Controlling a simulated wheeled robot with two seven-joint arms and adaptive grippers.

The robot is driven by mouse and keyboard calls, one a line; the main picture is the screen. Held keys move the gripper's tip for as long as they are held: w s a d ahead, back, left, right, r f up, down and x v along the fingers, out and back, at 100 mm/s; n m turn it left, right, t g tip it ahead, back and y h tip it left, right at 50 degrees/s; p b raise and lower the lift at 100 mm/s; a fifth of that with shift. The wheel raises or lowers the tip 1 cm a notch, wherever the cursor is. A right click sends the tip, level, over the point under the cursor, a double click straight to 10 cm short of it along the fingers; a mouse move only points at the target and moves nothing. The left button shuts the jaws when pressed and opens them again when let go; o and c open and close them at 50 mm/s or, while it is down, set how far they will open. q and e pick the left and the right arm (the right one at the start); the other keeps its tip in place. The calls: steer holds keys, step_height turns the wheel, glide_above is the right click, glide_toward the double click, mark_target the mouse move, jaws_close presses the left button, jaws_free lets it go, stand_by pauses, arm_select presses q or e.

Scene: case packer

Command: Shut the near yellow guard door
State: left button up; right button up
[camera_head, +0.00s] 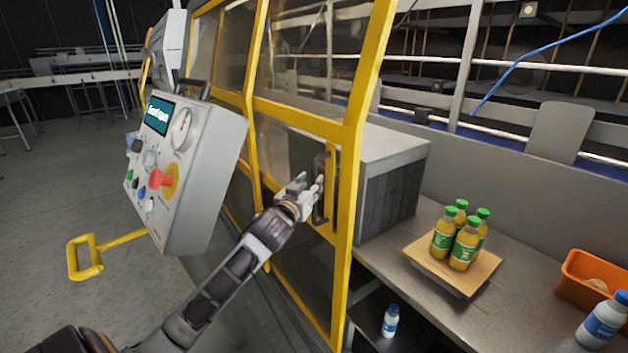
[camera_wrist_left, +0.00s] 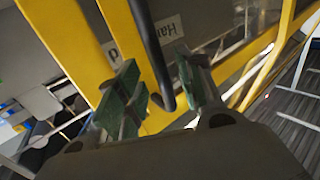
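The near yellow guard door (camera_head: 347,220) has a yellow frame with clear panels and a dark upright handle (camera_head: 331,185) near its free edge. How far the door stands from its closed position I cannot tell. My left gripper (camera_head: 310,188) is at the handle. In the left wrist view, the dark handle bar (camera_wrist_left: 150,48) runs between the gripper's two green-padded fingers (camera_wrist_left: 155,88), with a visible gap to each side. The fingers are open around the bar and do not clamp it. My right gripper is not in view.
A grey control panel (camera_head: 212,135) with a red button and gauge stands left of the door. Right of the door are a grey box (camera_head: 395,170), juice bottles (camera_head: 464,245) on a cardboard sheet, an orange bin (camera_head: 575,290) and white bottles (camera_head: 602,320). Open floor lies left.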

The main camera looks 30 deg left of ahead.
mark_target(313, 181)
arm_select(q)
steer(key=shift+w+a, duration=0.15)
steer(key=shift+w, duration=0.7)
steer(key=shift+w+a, duration=0.15)
steer(key=shift+w, duration=0.65)
jaws_close()
